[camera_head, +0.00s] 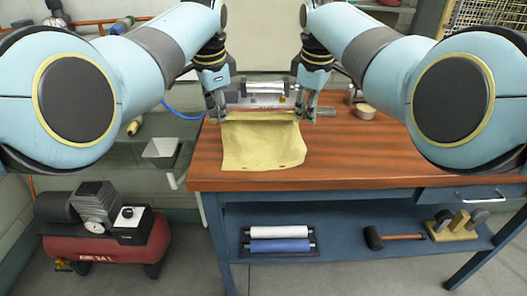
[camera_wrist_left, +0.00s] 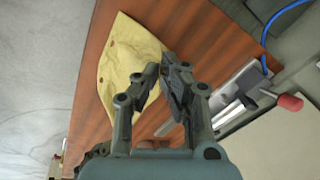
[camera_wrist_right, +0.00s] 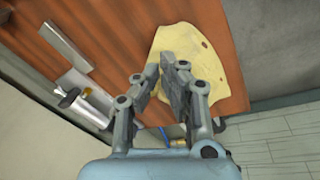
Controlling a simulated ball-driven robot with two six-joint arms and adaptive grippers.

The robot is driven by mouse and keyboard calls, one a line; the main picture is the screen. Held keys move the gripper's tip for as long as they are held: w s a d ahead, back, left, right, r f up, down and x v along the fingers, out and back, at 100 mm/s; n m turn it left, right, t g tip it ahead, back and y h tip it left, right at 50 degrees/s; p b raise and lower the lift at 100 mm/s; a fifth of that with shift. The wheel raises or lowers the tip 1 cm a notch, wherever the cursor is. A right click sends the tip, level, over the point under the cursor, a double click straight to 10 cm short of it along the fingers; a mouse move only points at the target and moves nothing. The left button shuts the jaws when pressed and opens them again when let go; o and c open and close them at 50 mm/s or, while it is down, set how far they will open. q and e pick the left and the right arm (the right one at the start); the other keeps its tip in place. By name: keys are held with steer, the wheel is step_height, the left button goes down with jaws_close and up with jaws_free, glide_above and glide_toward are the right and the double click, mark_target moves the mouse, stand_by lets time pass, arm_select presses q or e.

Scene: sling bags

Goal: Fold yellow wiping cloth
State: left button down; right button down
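The yellow wiping cloth (camera_head: 262,145) lies spread near the front left of the wooden workbench, its near edge close to the bench edge. Its far edge forms a narrow band between my two grippers. My left gripper (camera_head: 218,117) is at the far left corner, fingers close together with cloth at the tips; the cloth (camera_wrist_left: 130,60) reaches them in the left wrist view. My right gripper (camera_head: 305,118) is at the far right corner, fingers also close together; the cloth (camera_wrist_right: 195,50) runs up to them in the right wrist view. The fingers hide the exact contact.
The workbench (camera_head: 390,150) has bare wood right of the cloth. A metal device (camera_head: 266,88) stands behind the cloth, and a small round container (camera_head: 365,111) is further right. A red compressor (camera_head: 105,235) is on the floor at left. A mallet (camera_head: 395,237) lies on the lower shelf.

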arm_select(q)
steer(key=shift+s+a+r, duration=0.15)
steer(key=shift+s+a, duration=0.05)
arm_select(e)
steer(key=shift+s+d+r, duration=0.2)
steer(key=shift+w, duration=0.1)
